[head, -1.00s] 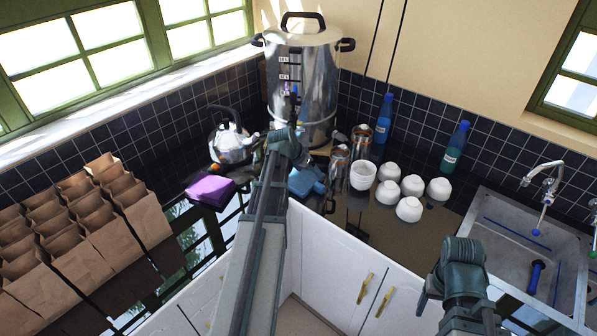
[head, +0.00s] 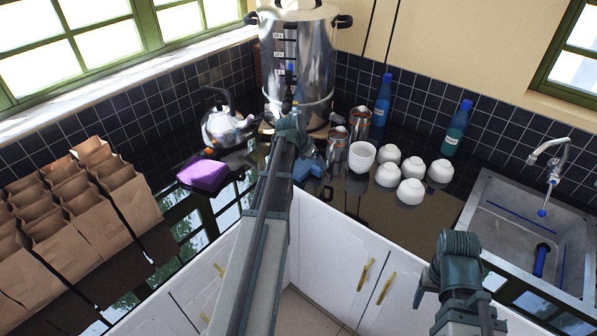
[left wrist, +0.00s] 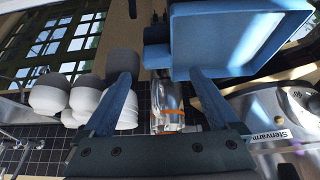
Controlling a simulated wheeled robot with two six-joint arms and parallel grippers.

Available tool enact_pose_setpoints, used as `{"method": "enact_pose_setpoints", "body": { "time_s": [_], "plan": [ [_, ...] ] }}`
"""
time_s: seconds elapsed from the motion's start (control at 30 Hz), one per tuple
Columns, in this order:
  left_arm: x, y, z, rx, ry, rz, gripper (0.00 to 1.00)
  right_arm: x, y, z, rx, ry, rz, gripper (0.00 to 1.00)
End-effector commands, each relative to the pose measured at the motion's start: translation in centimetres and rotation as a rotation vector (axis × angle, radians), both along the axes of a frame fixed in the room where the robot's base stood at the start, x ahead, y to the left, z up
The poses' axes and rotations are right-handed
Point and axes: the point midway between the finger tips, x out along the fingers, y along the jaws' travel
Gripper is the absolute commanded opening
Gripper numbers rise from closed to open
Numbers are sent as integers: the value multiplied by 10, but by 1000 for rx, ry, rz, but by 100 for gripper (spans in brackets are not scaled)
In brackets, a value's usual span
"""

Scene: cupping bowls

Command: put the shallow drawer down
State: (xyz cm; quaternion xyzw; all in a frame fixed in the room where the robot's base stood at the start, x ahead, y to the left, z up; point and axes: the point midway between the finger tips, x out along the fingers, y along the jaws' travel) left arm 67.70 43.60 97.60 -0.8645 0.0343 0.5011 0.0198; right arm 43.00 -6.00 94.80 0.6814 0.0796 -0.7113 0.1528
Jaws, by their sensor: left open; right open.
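The shallow drawer (left wrist: 240,40) is a light-blue open tray at the upper right of the left wrist view. Its near edge is close to one fingertip; I cannot tell whether they touch. In the head view only a small blue part of the drawer (head: 309,168) shows beside my left arm, low over the counter by the metal tins. My left gripper (left wrist: 160,78) is open, with nothing between its fingers. In the head view the left gripper (head: 299,148) is mostly hidden behind its own wrist. My right gripper (head: 428,290) is at the lower right, its fingertips largely hidden.
White bowls (head: 388,173) and metal tins (head: 337,150) stand right of the drawer. A steel urn (head: 318,65) is behind; a kettle (head: 222,128) and a purple block (head: 204,174) are left. Paper bags (head: 80,215) fill the far left. A sink (head: 500,215) is right.

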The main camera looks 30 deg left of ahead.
Motion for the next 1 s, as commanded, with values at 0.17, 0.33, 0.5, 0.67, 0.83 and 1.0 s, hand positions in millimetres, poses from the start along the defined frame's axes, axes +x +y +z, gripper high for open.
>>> {"method": "enact_pose_setpoints", "body": {
  "time_s": [0.17,0.33,0.5,0.67,0.83,1.0],
  "plan": [
    [4,0,-6,0,0,1,94,0,0,-6,0,0,0,67],
    [5,-1,-10,0,0,1,94,0,0,-10,0,0,0,67],
    [13,-2,-28,0,0,0,94,0,0,-28,0,0,0,67],
    [23,-4,-47,0,0,-1,94,0,0,-47,0,0,0,67],
    [28,-5,-53,1,0,0,94,0,0,-53,0,0,0,67],
    [28,-5,-51,0,0,1,94,0,0,-51,0,0,0,67]
  ]
}}
